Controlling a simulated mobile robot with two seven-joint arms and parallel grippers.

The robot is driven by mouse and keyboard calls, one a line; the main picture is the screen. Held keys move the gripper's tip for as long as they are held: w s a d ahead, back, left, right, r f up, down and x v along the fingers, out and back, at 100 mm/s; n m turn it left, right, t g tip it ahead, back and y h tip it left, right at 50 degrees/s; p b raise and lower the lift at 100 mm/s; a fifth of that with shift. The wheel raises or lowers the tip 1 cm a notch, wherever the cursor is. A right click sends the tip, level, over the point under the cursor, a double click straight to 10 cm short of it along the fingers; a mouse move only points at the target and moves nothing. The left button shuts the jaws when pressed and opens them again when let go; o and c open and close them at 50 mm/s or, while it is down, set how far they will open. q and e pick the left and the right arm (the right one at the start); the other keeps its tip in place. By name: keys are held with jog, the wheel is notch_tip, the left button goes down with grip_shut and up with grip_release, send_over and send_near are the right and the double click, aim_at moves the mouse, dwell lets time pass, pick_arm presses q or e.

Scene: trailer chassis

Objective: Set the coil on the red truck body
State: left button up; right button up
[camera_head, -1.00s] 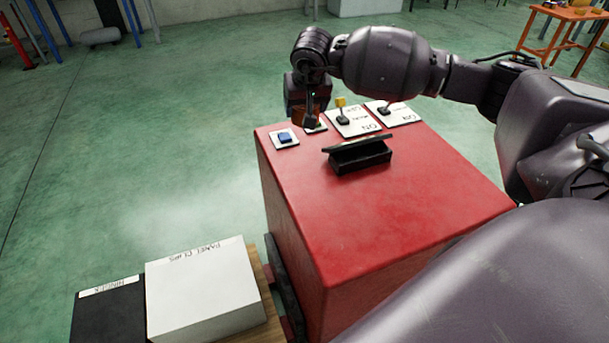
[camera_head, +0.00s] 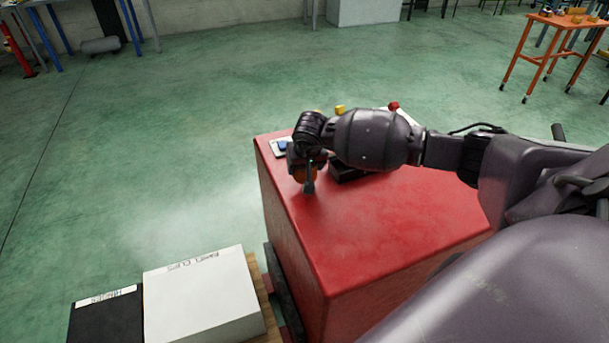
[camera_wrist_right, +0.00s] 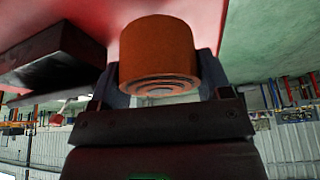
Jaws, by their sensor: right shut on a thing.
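The red truck body (camera_head: 350,235) is a large red box with a flat top, right of centre in the head view. My right gripper (camera_head: 308,186) is over its top near the left edge. The gripper is shut on the coil (camera_wrist_right: 158,50), an orange-brown roll with rings at its end, between the two fingers in the right wrist view. In the head view only a small orange part of the coil (camera_head: 302,174) shows beside the fingers. I cannot tell whether the coil touches the red top. My left gripper is not in view.
A black open box (camera_head: 348,172) stands on the red top close to my right gripper, partly hidden by my arm. A blue piece on a white card (camera_head: 281,146) lies at the far left corner. White and black boxes (camera_head: 205,300) stand lower left. The near red top is clear.

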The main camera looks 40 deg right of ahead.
aim_at(304, 174)
jog(key=shift+f, duration=1.8)
jog(key=shift+f+b, duration=0.2)
jog(key=shift+b, duration=0.1)
jog(key=o, duration=1.1)
jog(key=shift+r, duration=0.1)
jog(key=shift+r, duration=0.3)
jog(key=p+v, duration=0.1)
jog(key=v, duration=1)
jog(key=shift+s+r, duration=0.2)
jog(key=shift+r, duration=0.05)
